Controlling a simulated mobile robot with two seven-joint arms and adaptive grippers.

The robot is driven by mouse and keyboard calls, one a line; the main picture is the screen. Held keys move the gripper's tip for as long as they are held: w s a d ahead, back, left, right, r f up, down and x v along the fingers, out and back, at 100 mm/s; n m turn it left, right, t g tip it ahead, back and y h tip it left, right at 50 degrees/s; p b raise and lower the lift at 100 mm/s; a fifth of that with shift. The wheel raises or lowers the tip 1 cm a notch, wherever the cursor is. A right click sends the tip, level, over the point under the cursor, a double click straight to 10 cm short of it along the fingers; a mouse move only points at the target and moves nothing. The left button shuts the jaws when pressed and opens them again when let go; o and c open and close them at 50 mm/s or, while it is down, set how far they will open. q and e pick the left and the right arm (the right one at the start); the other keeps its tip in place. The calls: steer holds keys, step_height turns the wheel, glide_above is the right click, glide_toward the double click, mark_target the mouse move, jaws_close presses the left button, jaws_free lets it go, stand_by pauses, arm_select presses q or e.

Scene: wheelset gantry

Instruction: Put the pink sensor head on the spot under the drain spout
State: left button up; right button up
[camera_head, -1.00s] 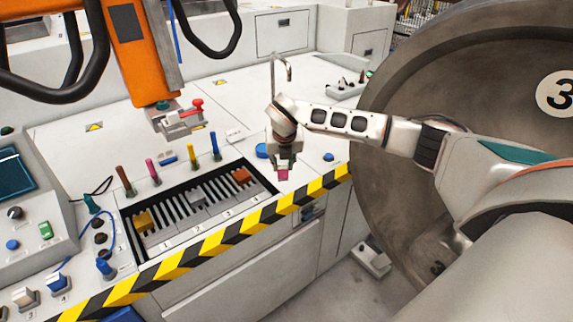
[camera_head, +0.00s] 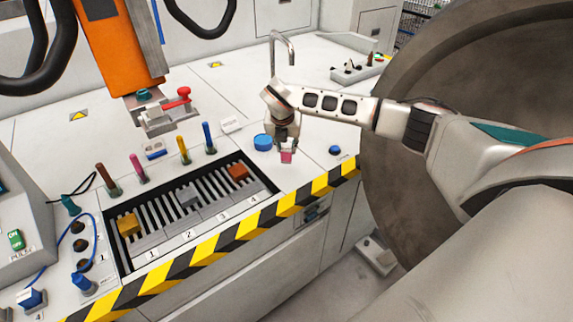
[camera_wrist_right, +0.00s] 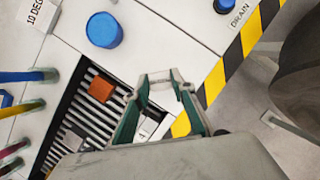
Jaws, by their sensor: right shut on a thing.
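My right gripper (camera_head: 285,143) is shut on the pink sensor head (camera_head: 286,157), which hangs at the fingertips above the white worktop, right of a large blue cap. In the right wrist view the fingertips (camera_wrist_right: 165,92) show beside the slotted tray, but I cannot make out the pink head there. The drain spout (camera_head: 281,48) is a thin, hooked metal pipe standing behind my gripper. I cannot make out the spot under it; my wrist covers part of that area. My left gripper is not in view.
The slotted tray (camera_head: 215,218) with several coloured blocks lies left of my gripper. The large blue cap (camera_head: 262,142) and a blue button (camera_head: 335,150) flank it. Striped edging (camera_head: 286,204) marks the front. A big wheel (camera_head: 460,85) stands behind my right arm.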

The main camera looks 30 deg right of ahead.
mark_target(286, 156)
steer(key=shift+f+b, duration=0.3)
steer(key=shift+f, duration=0.85)
step_height(286, 156, down, 3)
steer(key=b, duration=0.3)
steer(key=shift+f, duration=0.2)
steer(key=shift+r, duration=0.2)
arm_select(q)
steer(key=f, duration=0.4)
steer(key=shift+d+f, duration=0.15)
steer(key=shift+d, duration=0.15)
arm_select(e)
steer(key=shift+f, duration=0.1)
